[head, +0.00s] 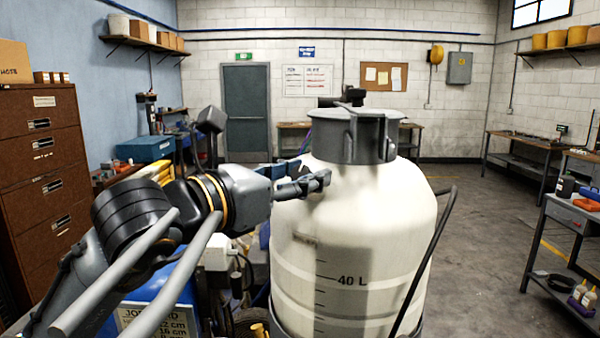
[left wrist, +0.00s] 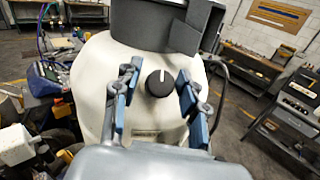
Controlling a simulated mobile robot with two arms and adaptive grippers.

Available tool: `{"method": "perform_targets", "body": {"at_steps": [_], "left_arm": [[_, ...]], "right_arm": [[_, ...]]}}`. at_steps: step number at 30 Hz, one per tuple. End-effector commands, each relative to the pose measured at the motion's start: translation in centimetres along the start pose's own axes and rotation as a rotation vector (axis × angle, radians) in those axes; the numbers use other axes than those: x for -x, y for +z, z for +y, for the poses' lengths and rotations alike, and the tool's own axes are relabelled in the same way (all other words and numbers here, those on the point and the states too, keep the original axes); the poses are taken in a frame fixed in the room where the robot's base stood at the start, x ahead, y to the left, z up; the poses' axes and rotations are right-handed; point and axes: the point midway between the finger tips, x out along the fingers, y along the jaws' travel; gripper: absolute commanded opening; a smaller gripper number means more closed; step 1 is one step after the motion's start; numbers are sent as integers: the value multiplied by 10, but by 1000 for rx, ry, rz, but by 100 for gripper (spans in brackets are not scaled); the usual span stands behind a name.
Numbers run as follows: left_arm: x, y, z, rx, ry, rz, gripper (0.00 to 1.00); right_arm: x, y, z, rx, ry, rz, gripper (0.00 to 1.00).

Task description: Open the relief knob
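The relief knob (left wrist: 160,83) is a small black round knob with a white pointer line that points up. It sits on the upper side of the white tank (head: 340,240), below the tank's grey lid (head: 352,135). In the left wrist view the knob lies between the two spread fingers of my left gripper (left wrist: 158,95), which is open and apparently holds nothing. In the head view my left gripper (head: 305,180) is beside the tank's shoulder and hides the knob. My right gripper is not clearly visible in either view.
A black hose (head: 430,255) runs down the tank's right side. A brown drawer cabinet (head: 45,180) stands at left, a grey workbench (head: 570,225) at right. The floor (head: 480,260) right of the tank is clear. A blue machine body with a label (head: 155,318) is below my left arm.

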Motion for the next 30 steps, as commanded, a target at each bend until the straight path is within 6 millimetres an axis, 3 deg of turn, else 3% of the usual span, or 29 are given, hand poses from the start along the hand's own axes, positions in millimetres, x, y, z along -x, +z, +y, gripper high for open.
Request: {"method": "perform_targets", "body": {"at_steps": [1,5,17,30], "left_arm": [[0,0,0,0,0,0,26],[0,0,0,0,0,0,0],[0,-1,1,-40,-35,1,0],[0,1,2,-290,-258,11,0]], "right_arm": [[0,0,0,0,0,0,0],[0,0,0,0,0,1,0],[-7,0,0,0,0,1,0],[-25,1,-2,0,-2,2,0]]}}
